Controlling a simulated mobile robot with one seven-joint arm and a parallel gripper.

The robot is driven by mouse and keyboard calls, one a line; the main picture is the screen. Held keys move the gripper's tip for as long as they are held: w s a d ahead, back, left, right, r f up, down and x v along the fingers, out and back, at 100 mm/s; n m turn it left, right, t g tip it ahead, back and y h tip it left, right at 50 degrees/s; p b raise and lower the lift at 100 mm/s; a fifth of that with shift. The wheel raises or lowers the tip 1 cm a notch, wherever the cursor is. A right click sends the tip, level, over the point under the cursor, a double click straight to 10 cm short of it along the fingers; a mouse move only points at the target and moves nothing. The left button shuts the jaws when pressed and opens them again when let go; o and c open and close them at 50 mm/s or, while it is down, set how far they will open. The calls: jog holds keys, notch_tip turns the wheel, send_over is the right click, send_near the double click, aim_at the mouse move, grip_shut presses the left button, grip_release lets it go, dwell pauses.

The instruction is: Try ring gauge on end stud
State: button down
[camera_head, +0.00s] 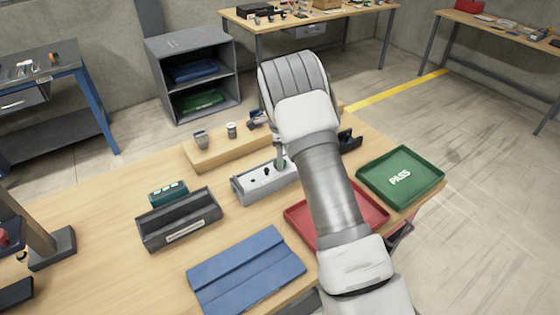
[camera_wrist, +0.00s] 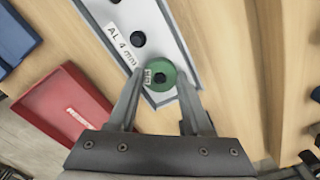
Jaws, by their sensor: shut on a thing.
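The green ring gauge (camera_wrist: 152,87) is between the two fingers of my gripper (camera_wrist: 160,80), which is shut on it. The ring lies over the end of a grey block (camera_wrist: 125,18) labelled "AL 4 mm". A dark round spot shows in the ring's centre; I cannot tell whether the ring is around the end stud or just above it. More dark round features show along the block. In the head view the green gauge (camera_head: 281,165) is at the right end of the grey block (camera_head: 243,191), and my arm hides most of the gripper.
A red tray (camera_head: 296,222) lies partly behind my arm, with a green "PASS" tray (camera_head: 428,186) to its right. A dark grey holder (camera_head: 180,225), a blue mat (camera_head: 245,270) and a wooden rack (camera_head: 215,152) surround the block.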

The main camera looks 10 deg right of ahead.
jog(key=shift+r+p, duration=1.4)
jog(key=shift+r, duration=1.3)
